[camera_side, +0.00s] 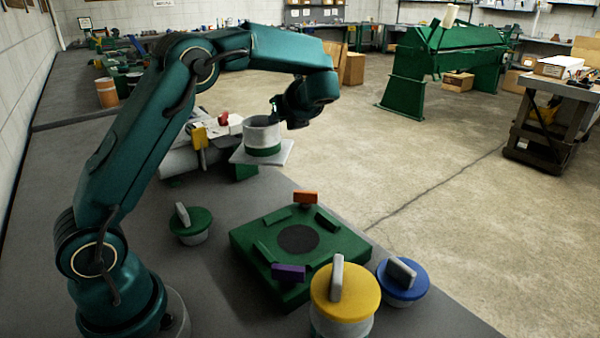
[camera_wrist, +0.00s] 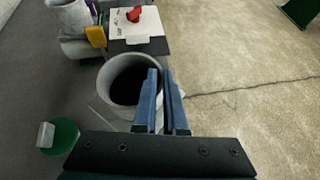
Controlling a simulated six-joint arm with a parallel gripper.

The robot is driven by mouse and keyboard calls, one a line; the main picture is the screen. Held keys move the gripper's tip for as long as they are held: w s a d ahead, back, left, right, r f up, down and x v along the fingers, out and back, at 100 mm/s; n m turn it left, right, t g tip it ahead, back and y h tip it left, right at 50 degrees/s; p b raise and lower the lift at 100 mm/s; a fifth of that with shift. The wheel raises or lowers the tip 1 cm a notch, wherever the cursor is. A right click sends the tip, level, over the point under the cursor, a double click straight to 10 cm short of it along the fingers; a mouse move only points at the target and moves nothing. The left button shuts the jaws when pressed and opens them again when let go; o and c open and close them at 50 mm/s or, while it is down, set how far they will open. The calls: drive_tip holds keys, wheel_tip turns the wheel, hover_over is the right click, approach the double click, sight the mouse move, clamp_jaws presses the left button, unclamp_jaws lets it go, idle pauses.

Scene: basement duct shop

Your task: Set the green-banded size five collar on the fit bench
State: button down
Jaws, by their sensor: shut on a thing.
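The collar (camera_side: 262,136) is a grey open-topped ring with a green band at its lower edge. It looks upright over a pale square plate (camera_side: 242,157); I cannot tell whether it touches the plate. My gripper (camera_side: 279,104) is at the collar's upper rim. In the wrist view, the blue fingers of my gripper (camera_wrist: 161,98) are shut on the right wall of the collar (camera_wrist: 113,70), whose inside is dark. The green band does not show in the wrist view. I cannot tell for sure which surface is the fit bench.
A green square fixture (camera_side: 250,243) with a dark disc, orange block (camera_side: 305,197) and purple block (camera_side: 288,272) lies in front. Green-topped (camera_side: 190,222), yellow-topped (camera_side: 345,293) and blue-topped (camera_side: 403,281) pieces with handles stand around it. A yellow item (camera_side: 199,138) is left of the plate.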

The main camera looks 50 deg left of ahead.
sight(280, 149)
drive_tip(key=f, duration=0.5)
drive_tip(key=a+f, duration=0.1)
drive_tip(key=f, duration=0.2)
drive_tip(key=shift+f, duration=2.55)
drive_tip(key=c, duration=1)
unclamp_jaws()
drive_tip(key=v, duration=1.2)
drive_tip(key=s+d+r+n+t+h, duration=0.1)
drive_tip(key=s+d+n+h, duration=0.3)
drive_tip(key=s+n, duration=0.2)
drive_tip(key=s+d+r+n+t+h, duration=0.1)
drive_tip(key=s+d+n+h, duration=0.3)
drive_tip(key=s+n, duration=0.3)
drive_tip(key=s+d+r+n+t+h, duration=0.1)
drive_tip(key=s+d+r+n+h, duration=0.1)
drive_tip(key=s+n, duration=0.4)
drive_tip(key=shift+s+d+r+n+h, duration=0.1)
drive_tip(key=shift+s+d+n+h, duration=0.1)
drive_tip(key=shift+d+n+h, duration=0.95)
